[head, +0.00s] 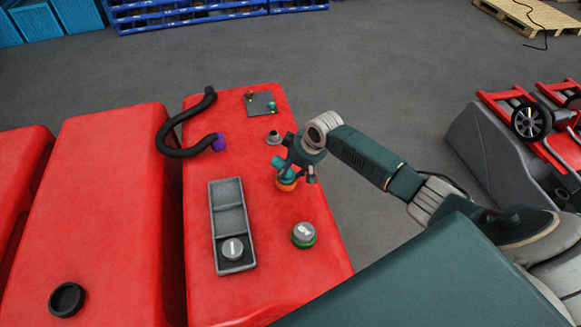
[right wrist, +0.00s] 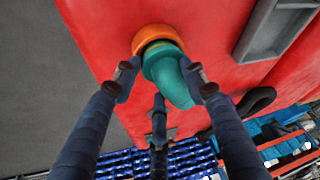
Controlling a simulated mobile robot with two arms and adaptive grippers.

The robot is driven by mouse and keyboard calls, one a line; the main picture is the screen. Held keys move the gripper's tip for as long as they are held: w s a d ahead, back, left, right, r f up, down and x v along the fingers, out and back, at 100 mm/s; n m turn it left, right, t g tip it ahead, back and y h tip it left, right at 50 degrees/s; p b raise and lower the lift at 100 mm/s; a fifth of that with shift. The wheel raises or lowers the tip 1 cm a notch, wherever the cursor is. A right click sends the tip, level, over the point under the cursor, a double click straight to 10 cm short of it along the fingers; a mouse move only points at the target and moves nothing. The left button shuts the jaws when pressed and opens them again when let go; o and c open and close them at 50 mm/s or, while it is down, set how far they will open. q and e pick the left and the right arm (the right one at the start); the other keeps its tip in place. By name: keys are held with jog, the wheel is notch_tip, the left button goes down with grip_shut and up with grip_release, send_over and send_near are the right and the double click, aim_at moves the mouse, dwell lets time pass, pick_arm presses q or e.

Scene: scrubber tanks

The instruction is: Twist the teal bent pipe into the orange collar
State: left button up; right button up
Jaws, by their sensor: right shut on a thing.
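The teal bent pipe (right wrist: 172,82) stands with its collared lower end at the orange collar (right wrist: 150,36) on the red tank top. A thin pale band shows between teal and orange, so how deep the pipe sits is unclear. In the head view the pipe (head: 279,163) and the collar (head: 286,185) are partly covered by my right gripper (head: 294,171). My right gripper's three fingers, also in the right wrist view (right wrist: 160,88), are shut around the pipe just above the collar. My left gripper is out of view.
A grey tray (head: 227,191) and a green-based grey cap (head: 303,234) lie nearby on the tank (head: 275,290). Behind are a small grey fitting (head: 273,137), a plate with knobs (head: 260,105), and a black hose (head: 172,136) with a purple end. Red tanks stand left.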

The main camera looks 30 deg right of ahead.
jog(key=shift+f, duration=0.1)
dwell(0.4)
dwell(0.4)
jog(key=shift+m+p, duration=0.5)
jog(key=shift+p, duration=0.4)
jog(key=shift+s+m+h+p, duration=0.1)
jog(key=shift+m+h+p, duration=0.2)
jog(key=shift+p, duration=0.15)
jog(key=shift+a+m+p, duration=0.1)
jog(key=shift+m+p, duration=0.2)
jog(key=shift+p, duration=0.35)
jog(key=shift+m+h+p, duration=0.3)
jog(key=shift+m+p, duration=0.1)
jog(key=shift+p, duration=0.15)
